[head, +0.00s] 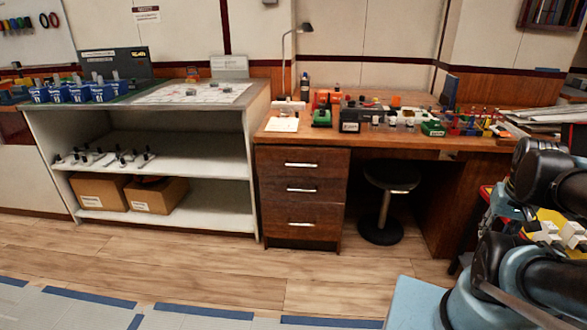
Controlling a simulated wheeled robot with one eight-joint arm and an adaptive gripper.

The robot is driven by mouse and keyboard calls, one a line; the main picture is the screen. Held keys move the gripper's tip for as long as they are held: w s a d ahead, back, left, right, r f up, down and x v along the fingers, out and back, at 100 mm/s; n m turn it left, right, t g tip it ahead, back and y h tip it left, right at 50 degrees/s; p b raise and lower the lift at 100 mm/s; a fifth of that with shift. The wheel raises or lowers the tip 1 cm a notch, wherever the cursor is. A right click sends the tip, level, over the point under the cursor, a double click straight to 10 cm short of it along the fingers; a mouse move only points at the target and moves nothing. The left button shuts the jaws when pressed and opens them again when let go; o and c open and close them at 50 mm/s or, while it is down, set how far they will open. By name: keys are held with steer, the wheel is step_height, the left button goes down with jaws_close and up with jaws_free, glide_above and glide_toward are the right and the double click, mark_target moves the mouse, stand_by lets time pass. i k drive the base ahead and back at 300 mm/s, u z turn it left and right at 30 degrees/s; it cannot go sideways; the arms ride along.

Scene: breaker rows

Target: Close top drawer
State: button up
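A dark brown wooden cabinet with three stacked drawers and light metal handles stands under the left end of the wooden desk, in the middle of the head view. The top drawer (280,158) is just below the desktop. Its front looks slightly wider than the fronts below, but I cannot tell for sure whether it sticks out. The middle drawer (275,187) and bottom drawer (280,215) look shut. My black and blue arm links fill the right edge, well apart from the cabinet. I cannot see my gripper.
A round black stool (382,208) stands right of the drawers. A white open shelf unit (190,212) with cardboard boxes (155,194) stands to the left. The desk (330,134) is crowded with small items. The wooden floor (215,264) before the drawers is clear.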

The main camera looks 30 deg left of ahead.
mark_target(271, 159)
steer(key=k, duration=0.75)
steer(key=u, duration=0.8)
steer(key=i, duration=1)
